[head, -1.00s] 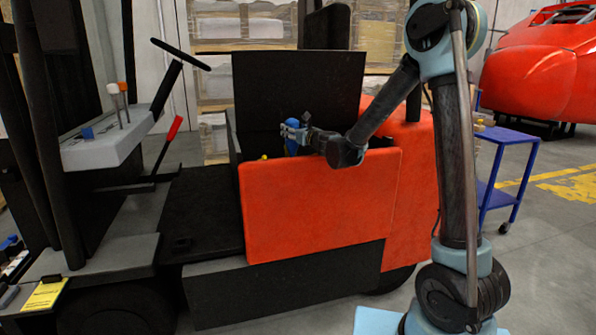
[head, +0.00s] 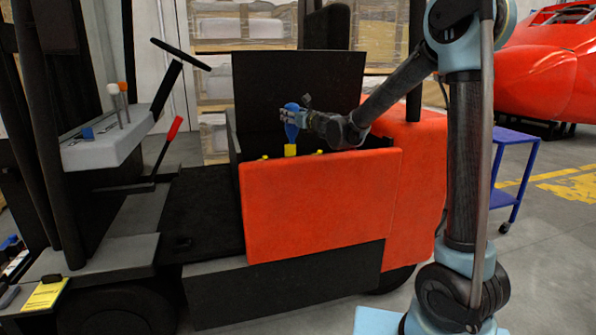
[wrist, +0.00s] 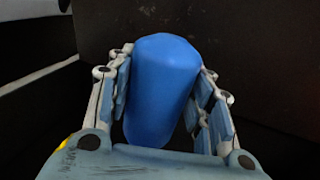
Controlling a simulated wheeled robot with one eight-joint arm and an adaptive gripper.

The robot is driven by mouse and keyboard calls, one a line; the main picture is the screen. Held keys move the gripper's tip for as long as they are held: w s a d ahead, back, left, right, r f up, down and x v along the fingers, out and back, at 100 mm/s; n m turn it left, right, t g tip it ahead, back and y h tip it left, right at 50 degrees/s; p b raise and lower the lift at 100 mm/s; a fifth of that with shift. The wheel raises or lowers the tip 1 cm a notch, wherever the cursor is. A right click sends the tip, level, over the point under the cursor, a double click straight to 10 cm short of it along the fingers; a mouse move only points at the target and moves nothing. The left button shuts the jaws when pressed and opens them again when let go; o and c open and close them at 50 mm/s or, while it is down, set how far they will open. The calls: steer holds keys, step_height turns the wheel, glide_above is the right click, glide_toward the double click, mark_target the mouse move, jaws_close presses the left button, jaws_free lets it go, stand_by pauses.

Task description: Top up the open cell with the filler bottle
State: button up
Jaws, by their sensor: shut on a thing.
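The blue filler bottle (head: 291,132) is upright or nearly so above the open battery compartment of the red forklift. My gripper (head: 296,116) is shut on it from the right. The wrist view shows the blue bottle (wrist: 162,90) between both fingers. A yellow piece (head: 290,150) shows right below the bottle; I cannot tell if it is the bottle's spout or a part of the battery. Small yellow cell caps (head: 265,157) show just over the compartment's front panel. The open cell and most of the battery top are hidden behind that panel.
The red side panel (head: 320,205) stands in front of the compartment, and the raised black cover (head: 298,85) stands behind it. A steering wheel (head: 181,54) and levers are to the left. A blue cart (head: 512,170) stands at the right.

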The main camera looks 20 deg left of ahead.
mark_target(292, 104)
steer(key=shift+r, duration=3)
